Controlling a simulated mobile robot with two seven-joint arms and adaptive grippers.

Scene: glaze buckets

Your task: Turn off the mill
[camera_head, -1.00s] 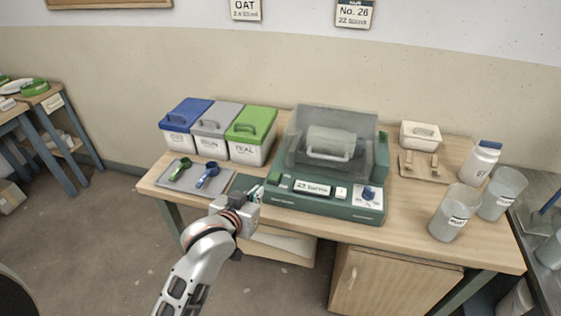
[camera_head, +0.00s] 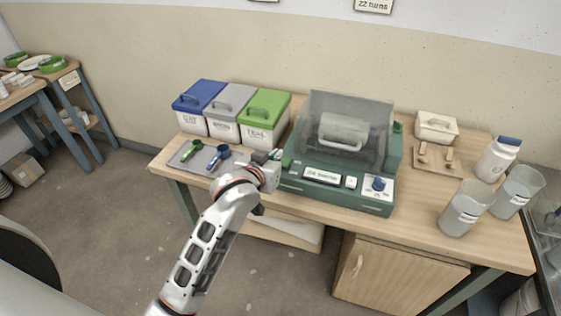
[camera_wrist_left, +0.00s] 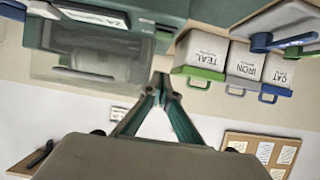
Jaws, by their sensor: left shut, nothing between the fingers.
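The mill (camera_head: 335,190) is a dark green machine on the table, with a clear cover (camera_head: 365,115) over a pale jar (camera_head: 343,131). Its front has a display (camera_head: 322,176), a small white button (camera_head: 351,182) and a blue knob (camera_head: 378,185) on a white plate at the right. My left gripper (camera_head: 274,157) is at the mill's left end, away from the knob. In the left wrist view the gripper (camera_wrist_left: 161,78) is shut and empty, with the mill upside down at upper left. The knob is outside that view. My right gripper is not in view.
Blue, grey and green lidded bins (camera_head: 262,120) stand behind a tray (camera_head: 187,158) with scoops, left of the mill. A white box (camera_head: 436,127), a wooden stand (camera_head: 430,160), a bottle (camera_head: 498,158) and two grey buckets (camera_head: 466,208) stand to its right.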

